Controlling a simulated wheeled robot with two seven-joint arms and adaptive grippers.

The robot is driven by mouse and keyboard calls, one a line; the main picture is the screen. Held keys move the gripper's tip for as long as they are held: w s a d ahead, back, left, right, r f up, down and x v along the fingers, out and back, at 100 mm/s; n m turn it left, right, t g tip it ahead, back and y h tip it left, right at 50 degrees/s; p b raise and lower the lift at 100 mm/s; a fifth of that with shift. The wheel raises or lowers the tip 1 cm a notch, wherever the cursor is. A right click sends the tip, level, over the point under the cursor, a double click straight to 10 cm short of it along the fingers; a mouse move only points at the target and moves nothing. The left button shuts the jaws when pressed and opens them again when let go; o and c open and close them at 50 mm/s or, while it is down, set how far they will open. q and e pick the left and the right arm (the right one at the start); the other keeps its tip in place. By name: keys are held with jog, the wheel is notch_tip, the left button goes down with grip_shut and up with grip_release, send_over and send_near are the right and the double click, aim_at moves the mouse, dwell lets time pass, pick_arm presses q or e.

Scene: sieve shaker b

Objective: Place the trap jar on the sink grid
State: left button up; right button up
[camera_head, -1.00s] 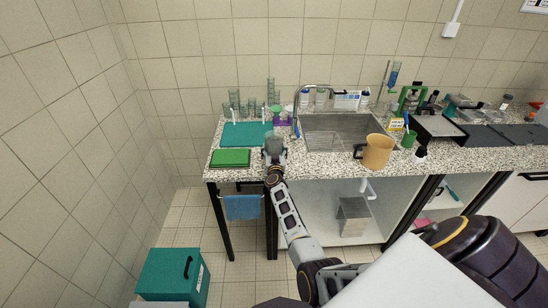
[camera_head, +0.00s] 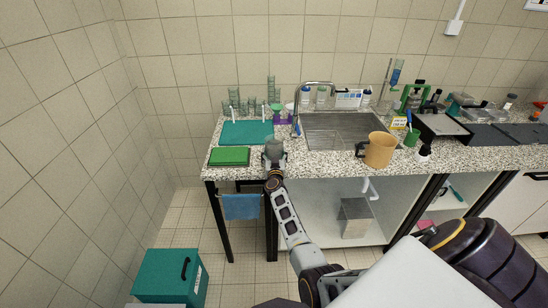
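A small grey-green translucent jar, which looks like the trap jar (camera_head: 275,146), is at the fingertips of my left gripper (camera_head: 274,154), above the counter's front strip left of the sink. My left gripper appears shut on it, though the fingers are small and partly hidden. The sink grid (camera_head: 322,141) is a wire grid low in the left part of the steel sink (camera_head: 350,123), to the right of the jar and apart from it. My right arm fills the lower right, and its gripper is out of view.
A tan pitcher (camera_head: 379,149) stands at the sink's front right edge. A green pad (camera_head: 229,157) and a teal mat (camera_head: 246,133) lie left of the jar. The faucet (camera_head: 314,84) rises behind the sink. Several glass vessels stand at the back left.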

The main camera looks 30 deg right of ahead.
jog(key=shift+w+f, duration=0.1)
dwell(0.4)
jog(key=o, duration=1.3)
jog(key=shift+f, duration=0.15)
jog(key=shift+r, duration=0.2)
jog(key=shift+f, duration=0.1)
